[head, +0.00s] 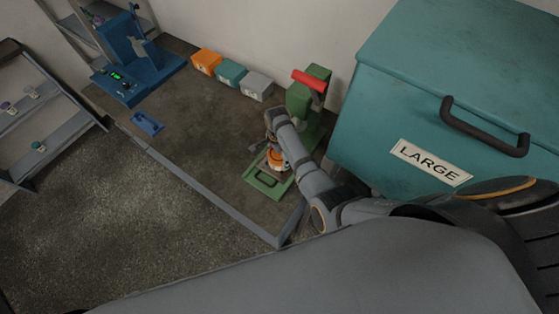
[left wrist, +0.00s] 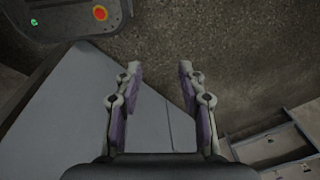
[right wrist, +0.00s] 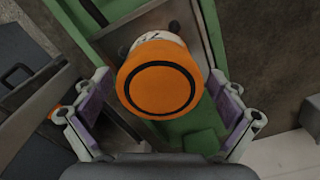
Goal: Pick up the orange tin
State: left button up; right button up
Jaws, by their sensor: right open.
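The orange tin (right wrist: 160,78) has a round orange lid with a dark ring, and a pale side shows behind the lid. It is also seen in the head view (head: 276,159), partly hidden by my right arm, at the green-framed tray (head: 262,185). My right gripper (right wrist: 158,90) is open, with its fingers on either side of the tin in the right wrist view. I cannot tell whether they touch it. My left gripper (left wrist: 160,70) is open and empty, away from the tin; it is not seen in the head view.
A green press with a red handle (head: 308,80) stands just behind the tray. A large teal box (head: 440,100) is at the right. Orange (head: 207,61), teal (head: 231,72) and grey (head: 257,85) boxes line the wall. A blue machine (head: 135,65) stands at the back left.

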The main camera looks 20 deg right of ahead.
notch_tip(320, 180, down, 2)
jog(key=shift+f+b, duration=0.2)
jog(key=shift+b, duration=0.35)
jog(key=shift+w+r, duration=0.1)
jog(key=c, duration=1.2)
pick_arm(q)
jog(key=shift+s+f, duration=0.95)
jog(key=shift+f, duration=0.3)
jog(key=shift+r+p, duration=0.1)
jog(key=shift+p, duration=0.2)
pick_arm(e)
jog(key=shift+r, duration=0.15)
